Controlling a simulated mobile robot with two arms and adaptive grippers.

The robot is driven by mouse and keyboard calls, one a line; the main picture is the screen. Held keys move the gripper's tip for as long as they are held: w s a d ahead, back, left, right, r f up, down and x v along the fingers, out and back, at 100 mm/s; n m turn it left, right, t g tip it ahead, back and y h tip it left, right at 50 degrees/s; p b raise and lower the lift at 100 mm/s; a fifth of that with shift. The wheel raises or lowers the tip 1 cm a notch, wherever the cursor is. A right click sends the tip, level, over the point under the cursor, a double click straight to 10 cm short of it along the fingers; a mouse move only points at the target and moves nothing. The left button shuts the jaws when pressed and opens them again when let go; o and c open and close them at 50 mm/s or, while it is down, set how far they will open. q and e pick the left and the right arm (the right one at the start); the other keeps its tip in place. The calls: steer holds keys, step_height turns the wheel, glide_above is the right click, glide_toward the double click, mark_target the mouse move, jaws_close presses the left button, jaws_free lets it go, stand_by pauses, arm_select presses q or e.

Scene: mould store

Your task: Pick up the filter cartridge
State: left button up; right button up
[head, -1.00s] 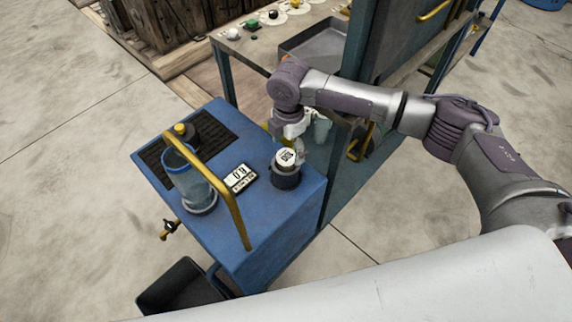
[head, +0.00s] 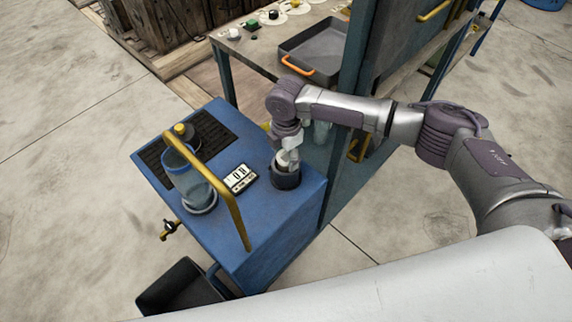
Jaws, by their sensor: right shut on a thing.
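The filter cartridge (head: 281,160) looks like a short pale cylinder. It stands in a dark round holder (head: 286,181) at the right side of the blue cart top. My right gripper (head: 291,160) comes down from above and is shut on the cartridge. The gripper hides most of the cartridge's top, and the holder hides its lower part. My left gripper is not in view.
On the blue cart (head: 215,227) stand a clear cylinder (head: 188,180), a small display (head: 238,178) and a yellow-capped item (head: 183,130) on a black grate. A yellow rail (head: 226,193) rises at the front. Behind is a bench with a grey tray (head: 318,50).

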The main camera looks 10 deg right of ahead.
steer(key=shift+r, duration=0.1)
step_height(320, 180, up, 10)
steer(key=shift+f, duration=0.1)
stand_by(0.4)
